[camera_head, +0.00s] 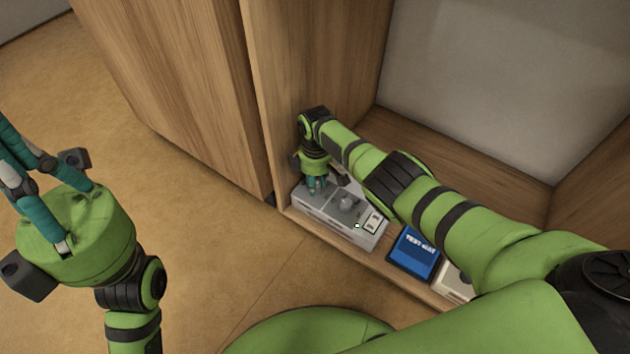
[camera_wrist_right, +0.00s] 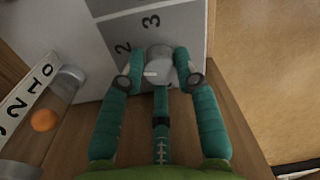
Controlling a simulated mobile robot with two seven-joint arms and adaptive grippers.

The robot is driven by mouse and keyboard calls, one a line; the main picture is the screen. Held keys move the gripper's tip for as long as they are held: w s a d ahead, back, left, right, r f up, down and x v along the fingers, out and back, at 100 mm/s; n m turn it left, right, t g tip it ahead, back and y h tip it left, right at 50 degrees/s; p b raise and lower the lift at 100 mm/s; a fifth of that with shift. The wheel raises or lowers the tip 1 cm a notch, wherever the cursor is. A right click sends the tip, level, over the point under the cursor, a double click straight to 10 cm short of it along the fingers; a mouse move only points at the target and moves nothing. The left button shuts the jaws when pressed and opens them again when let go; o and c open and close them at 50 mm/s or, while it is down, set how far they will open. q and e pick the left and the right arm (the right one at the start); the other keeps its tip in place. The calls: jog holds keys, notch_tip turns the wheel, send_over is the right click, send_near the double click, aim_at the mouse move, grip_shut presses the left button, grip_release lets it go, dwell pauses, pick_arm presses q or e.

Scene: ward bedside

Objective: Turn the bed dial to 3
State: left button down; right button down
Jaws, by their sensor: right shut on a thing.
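A grey control box (camera_head: 338,224) stands on the wooden shelf. My right gripper (camera_head: 317,187) reaches down at its left end. In the right wrist view my right gripper (camera_wrist_right: 160,76) is shut on a grey round dial (camera_wrist_right: 159,62), a finger on either side. The numbers 2 and 3 are printed on the panel beside this dial. A small pale mark shows on the dial; which number it points at is hard to tell. My left gripper (camera_head: 30,175) is raised at the far left, away from the box, its fingertips cut off by the frame edge.
A second knob (camera_head: 347,202) and a white switch plate (camera_head: 373,222) sit on the box. A blue box (camera_head: 414,252) and a pale box (camera_head: 454,282) stand to its right. The right wrist view shows a numbered white strip (camera_wrist_right: 27,98) and an orange ball (camera_wrist_right: 44,120).

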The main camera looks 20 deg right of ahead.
jog(key=c, duration=0.9)
grip_release()
jog(key=shift+a+f, duration=0.1)
jog(key=shift+a, duration=0.05)
jog(key=shift+w+r, duration=0.1)
jog(key=shift+r, duration=0.65)
jog(key=r, duration=1)
jog(key=shift+w+d+r, duration=0.1)
jog(key=shift+d+r, duration=0.1)
jog(key=shift+r, duration=0.1)
